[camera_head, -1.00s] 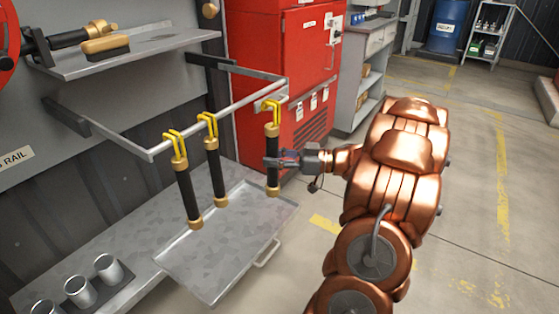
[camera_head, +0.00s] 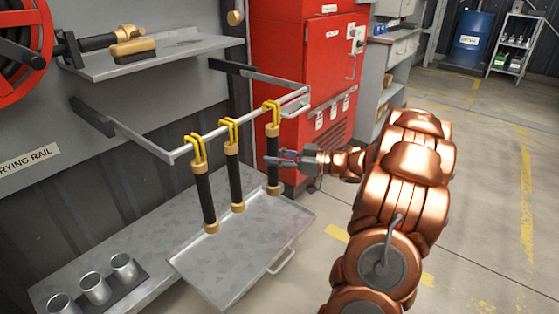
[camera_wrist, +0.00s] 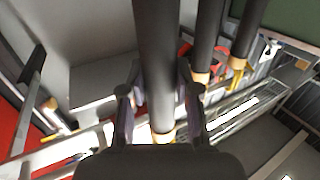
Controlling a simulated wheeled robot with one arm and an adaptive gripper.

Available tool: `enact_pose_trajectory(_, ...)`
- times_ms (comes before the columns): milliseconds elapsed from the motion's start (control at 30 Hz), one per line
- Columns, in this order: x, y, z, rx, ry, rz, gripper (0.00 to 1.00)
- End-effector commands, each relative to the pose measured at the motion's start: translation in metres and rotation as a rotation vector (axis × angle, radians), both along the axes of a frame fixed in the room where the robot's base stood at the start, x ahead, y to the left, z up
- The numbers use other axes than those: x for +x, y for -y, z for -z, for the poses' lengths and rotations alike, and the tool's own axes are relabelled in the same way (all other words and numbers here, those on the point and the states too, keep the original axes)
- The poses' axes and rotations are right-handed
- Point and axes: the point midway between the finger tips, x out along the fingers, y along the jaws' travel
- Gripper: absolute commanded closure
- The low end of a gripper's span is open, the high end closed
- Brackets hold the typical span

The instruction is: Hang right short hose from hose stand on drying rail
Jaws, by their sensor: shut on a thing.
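My gripper (camera_head: 279,158) is shut around the black middle of the right short hose (camera_head: 272,147). This hose has brass ends and a yellow hook, and it hangs upright. Its hook is at the drying rail (camera_head: 212,136), near the rail's right end, and appears to lie over the bar; contact is unclear. In the wrist view the held hose (camera_wrist: 158,50) runs between my fingers. Two like hoses, the middle (camera_head: 233,178) and left one (camera_head: 205,198), hang by yellow hooks on the rail. The hose stand's metal cups (camera_head: 95,289) look empty at the lower left.
A metal drip tray (camera_head: 235,262) lies under the hoses. A red cabinet (camera_head: 290,55) stands behind the rail's right end. The floor at right is open.

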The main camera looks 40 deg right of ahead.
Motion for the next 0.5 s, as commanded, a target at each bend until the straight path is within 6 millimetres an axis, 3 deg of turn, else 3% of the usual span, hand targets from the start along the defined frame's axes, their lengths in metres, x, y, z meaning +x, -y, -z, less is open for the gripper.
enact_pose_trajectory(500, 0.032, -0.009, -0.001, 0.002, 0.004, -0.002, 1.0)
